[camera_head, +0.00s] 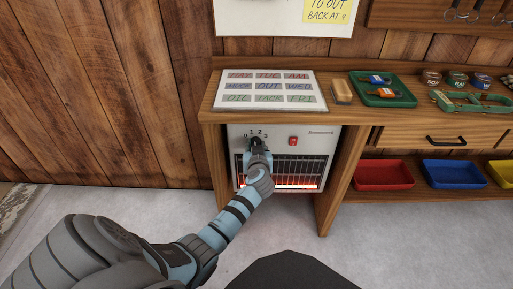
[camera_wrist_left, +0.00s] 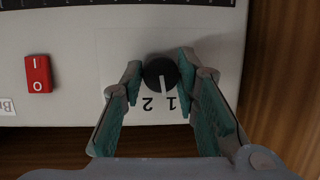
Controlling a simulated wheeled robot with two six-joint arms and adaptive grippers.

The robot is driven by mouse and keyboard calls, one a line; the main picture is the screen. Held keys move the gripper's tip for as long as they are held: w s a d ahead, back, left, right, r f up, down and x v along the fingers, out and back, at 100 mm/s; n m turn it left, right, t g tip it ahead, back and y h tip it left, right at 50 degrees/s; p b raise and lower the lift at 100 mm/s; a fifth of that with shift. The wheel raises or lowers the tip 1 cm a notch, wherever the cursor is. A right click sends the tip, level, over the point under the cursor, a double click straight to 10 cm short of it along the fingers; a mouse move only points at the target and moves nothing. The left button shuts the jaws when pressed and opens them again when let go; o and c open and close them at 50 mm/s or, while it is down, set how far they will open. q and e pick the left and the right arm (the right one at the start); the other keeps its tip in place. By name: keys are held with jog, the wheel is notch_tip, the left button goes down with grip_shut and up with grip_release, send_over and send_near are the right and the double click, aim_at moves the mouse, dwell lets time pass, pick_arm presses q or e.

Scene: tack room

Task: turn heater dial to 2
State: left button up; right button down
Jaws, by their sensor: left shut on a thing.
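The heater (camera_head: 318,146) stands in the bench's opening, with a white front and a glowing red grille. Its black dial (camera_wrist_left: 160,72) has a white pointer, seen upside down in the left wrist view. The pointer lies between the printed 1 and 2, a little nearer the 1. My left gripper (camera_head: 258,146) reaches the heater front and mostly hides the dial in the head view. In the wrist view its two fingers (camera_wrist_left: 160,66) are on either side of the dial, shut on it. The 0 and 3 marks are hidden by the fingers there. My right gripper is not in view.
A red rocker switch (camera_head: 293,141) is beside the dial; it also shows in the wrist view (camera_wrist_left: 38,74). The wooden bench (camera_head: 207,116) frames the heater closely. A label board (camera_head: 268,104) and a green tray (camera_head: 402,99) lie on top. Colored bins (camera_head: 384,188) sit on the right.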

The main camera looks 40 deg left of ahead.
pick_arm(q)
jog(key=shift+w+d+r+m+g+y+b, duration=0.15)
jog(key=shift+m+y+b, duration=0.4)
jog(key=shift+m, duration=0.5)
jog(key=shift+a+r+m+g+y+b, duration=0.15)
jog(key=shift+m+y+b, duration=0.35)
jog(key=shift+m, duration=0.55)
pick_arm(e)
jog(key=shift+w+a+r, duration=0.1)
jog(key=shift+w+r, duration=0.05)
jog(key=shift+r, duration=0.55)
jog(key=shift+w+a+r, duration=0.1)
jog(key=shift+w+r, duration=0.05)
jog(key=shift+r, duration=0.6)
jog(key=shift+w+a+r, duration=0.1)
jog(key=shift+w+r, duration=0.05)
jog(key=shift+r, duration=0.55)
pick_arm(q)
jog(key=shift+d+f, duration=0.1)
jog(key=o, duration=1.1)
jog(key=shift+o, duration=0.2)
jog(key=shift+f, duration=0.15)
